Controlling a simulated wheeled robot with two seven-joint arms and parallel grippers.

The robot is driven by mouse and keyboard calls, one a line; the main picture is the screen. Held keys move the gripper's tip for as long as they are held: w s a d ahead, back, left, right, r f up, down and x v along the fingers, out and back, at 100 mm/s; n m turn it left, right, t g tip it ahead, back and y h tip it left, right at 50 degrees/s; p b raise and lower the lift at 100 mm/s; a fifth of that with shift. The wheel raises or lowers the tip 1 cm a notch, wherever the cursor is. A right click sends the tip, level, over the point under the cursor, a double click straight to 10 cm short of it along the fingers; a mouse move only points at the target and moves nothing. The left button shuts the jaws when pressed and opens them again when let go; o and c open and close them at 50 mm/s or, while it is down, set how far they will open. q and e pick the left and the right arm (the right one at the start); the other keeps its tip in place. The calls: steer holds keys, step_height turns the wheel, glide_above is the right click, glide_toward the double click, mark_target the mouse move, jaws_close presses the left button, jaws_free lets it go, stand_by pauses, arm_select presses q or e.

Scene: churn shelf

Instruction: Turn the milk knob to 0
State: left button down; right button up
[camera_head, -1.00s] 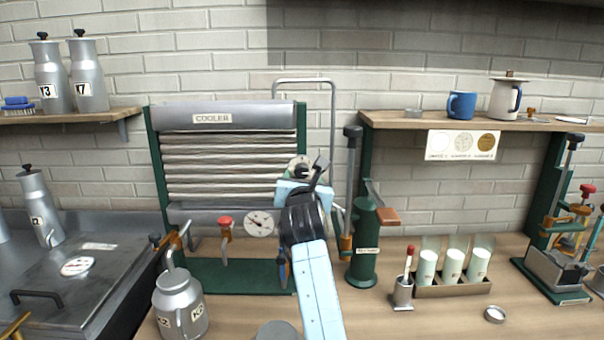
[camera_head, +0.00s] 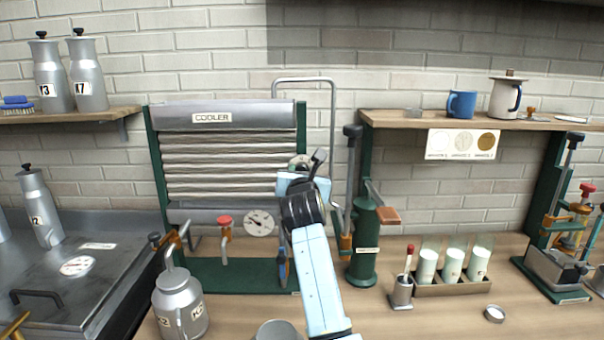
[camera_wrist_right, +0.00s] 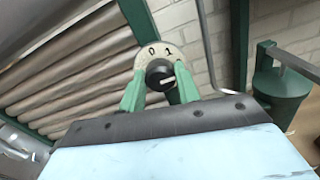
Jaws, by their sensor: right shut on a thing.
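The milk knob (camera_wrist_right: 160,76) is a black round knob with a pale pointer line, on a round plate (camera_wrist_right: 178,56) marked 0 and 1 at the cooler's right side. In the right wrist view, the pointer line lies low on the knob, turned away from both marks. My right gripper (camera_wrist_right: 160,88) is shut on the knob, with a green finger on each side. In the head view, my right gripper (camera_head: 300,172) reaches up to the cooler's (camera_head: 212,118) right post and mostly hides the knob. My left gripper is not in view.
A green pump (camera_head: 364,245) with a tall lever stands just right of my right arm. A bent grey pipe (camera_head: 333,120) rises behind the gripper. A metal can (camera_head: 180,305) stands front left. A rack of filled glasses (camera_head: 453,288) stands on the counter to the right.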

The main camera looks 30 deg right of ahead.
steer(key=shift+n+p, duration=0.5)
steer(key=shift+p, duration=0.25)
steer(key=shift+c, duration=0.2)
steer(key=shift+a+f+n+p, duration=0.1)
steer(key=shift+f+n+p, duration=0.05)
steer(key=shift+n+p, duration=8.9)
steer(key=shift+m+p, duration=0.45)
steer(key=shift+p, duration=0.2)
steer(key=o, duration=1)
steer(key=shift+c, duration=0.2)
